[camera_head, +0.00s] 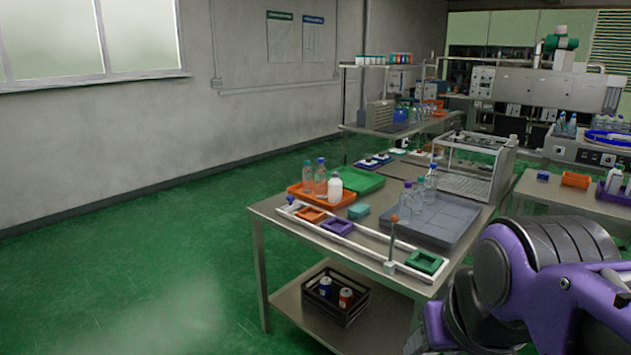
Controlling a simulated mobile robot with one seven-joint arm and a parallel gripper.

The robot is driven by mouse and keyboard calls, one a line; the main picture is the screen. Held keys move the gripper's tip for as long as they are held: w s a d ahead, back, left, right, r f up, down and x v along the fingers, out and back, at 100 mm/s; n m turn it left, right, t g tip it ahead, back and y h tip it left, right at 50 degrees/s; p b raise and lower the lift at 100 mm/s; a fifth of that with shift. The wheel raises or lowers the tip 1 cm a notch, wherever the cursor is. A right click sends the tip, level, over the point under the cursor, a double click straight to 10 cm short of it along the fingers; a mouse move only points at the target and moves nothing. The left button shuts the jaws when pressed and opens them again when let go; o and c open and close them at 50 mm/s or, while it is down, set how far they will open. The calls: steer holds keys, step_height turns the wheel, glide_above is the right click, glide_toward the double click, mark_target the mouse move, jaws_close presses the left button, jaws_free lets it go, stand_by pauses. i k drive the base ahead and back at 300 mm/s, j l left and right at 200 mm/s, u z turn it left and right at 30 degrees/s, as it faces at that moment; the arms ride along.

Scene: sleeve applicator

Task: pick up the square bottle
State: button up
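On the near steel table (375,268), an orange tray (343,203) holds two clear bottles with blue caps, a left one (308,179) and a right one (320,178), and a white bottle (335,189). My purple arm fills the lower right corner, in front of the table's right side. My gripper's fingertips are not visible.
A white rail frame (360,225) with orange, purple and green square holders (424,262) runs along the table's front. A thin post with a red ball (394,219) rises from it. A dark crate (324,309) sits on the lower shelf. The green floor at left is clear.

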mark_target(334, 184)
steer(key=i+j+u, duration=0.55)
steer(key=u, duration=0.2)
steer(key=i+j+u, duration=0.1)
steer(key=i+u, duration=0.25)
steer(key=i+j+u, duration=0.1)
steer(key=i+u, duration=0.15)
steer(key=i, duration=0.3)
steer(key=i+u, duration=0.25)
steer(key=i, duration=1.5)
steer(key=i+j+z, duration=0.2)
steer(key=i, duration=0.95)
steer(key=i+z, duration=1.35)
steer(key=z, duration=0.15)
steer(key=i+z, duration=0.25)
steer(key=z, duration=0.15)
